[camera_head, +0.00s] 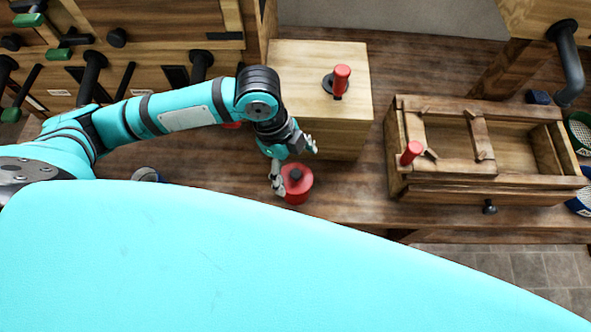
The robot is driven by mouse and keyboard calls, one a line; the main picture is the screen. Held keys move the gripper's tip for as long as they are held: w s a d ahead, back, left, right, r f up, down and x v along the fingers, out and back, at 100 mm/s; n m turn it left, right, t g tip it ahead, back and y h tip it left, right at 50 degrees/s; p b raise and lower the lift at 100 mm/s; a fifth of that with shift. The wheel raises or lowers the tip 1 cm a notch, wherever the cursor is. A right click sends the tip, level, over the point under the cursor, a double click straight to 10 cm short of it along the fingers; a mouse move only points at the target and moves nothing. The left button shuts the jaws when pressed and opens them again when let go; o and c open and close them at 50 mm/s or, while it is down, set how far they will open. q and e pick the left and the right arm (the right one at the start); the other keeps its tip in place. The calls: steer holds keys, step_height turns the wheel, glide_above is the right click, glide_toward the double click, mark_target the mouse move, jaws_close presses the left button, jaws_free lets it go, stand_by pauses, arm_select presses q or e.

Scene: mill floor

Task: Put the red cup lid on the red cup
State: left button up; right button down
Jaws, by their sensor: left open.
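A red round piece with a dark knob on top (301,186) is on the wooden workbench, in front of the light wooden block. It looks like the red cup lid; I cannot tell whether the red cup is under it. My left gripper (292,163) is open at its upper left edge, with one finger beside it on the left and the other above and to the right. I cannot tell whether the fingers touch it. A small red patch (232,125) shows behind my left arm, mostly hidden. My right gripper is not in view.
A light wooden block (300,62) with a red-handled tool (341,78) stands behind. A wooden box with an open frame top (440,188) and a red peg (411,152) stands right. Bare bench lies between them.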

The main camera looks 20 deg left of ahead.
mark_target(283, 173)
arm_select(q)
steer(key=v, duration=0.9)
steer(key=shift+r, duration=0.2)
steer(key=shift+a, duration=0.15)
